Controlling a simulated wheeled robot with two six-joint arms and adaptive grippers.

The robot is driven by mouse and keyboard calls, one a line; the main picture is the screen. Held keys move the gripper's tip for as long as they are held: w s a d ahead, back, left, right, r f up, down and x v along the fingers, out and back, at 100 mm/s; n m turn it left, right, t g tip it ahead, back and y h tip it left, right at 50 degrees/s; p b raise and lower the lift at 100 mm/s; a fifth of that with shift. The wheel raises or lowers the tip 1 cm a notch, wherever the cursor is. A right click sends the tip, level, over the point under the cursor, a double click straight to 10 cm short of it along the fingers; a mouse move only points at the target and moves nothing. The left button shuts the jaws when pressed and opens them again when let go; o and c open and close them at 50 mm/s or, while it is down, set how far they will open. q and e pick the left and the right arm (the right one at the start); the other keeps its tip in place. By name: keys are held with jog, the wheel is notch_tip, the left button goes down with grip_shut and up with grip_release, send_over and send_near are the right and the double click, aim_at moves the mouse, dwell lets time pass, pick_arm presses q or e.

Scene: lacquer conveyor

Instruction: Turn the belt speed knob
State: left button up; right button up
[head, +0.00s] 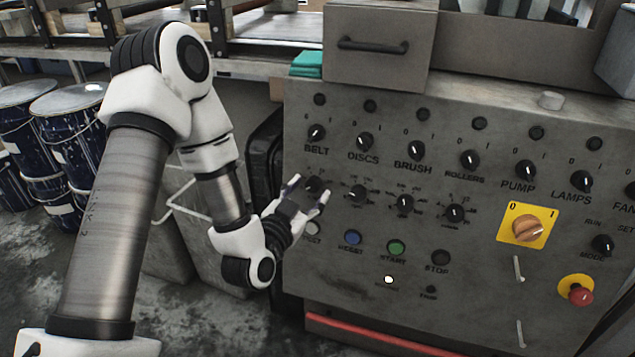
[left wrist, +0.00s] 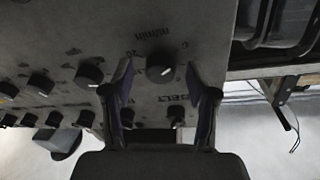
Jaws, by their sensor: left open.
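The belt speed knob (head: 314,184) is a round black dial in the second row of the grey panel, below the BELT switch (head: 316,132). In the left wrist view the knob (left wrist: 160,68) has a white pointer mark and a scale lettered m/min. My left gripper (head: 308,191) is open at this knob, partly covering it in the head view. In the left wrist view its two fingers (left wrist: 160,76) stand one on each side of the knob, with a gap on both sides. I cannot tell how far the fingertips reach along it. My right gripper is out of view.
Similar dials sit to the right, the nearest under DISCS (head: 357,193). Below are a blue button (head: 352,237), a green START button (head: 396,247) and a black STOP button (head: 440,258). A red emergency button (head: 580,294) is at the lower right. Blue drums (head: 72,120) stand left.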

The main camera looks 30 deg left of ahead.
pick_arm(q)
jog(key=shift+r, duration=0.1)
jog(key=shift+c, duration=0.7)
grip_shut()
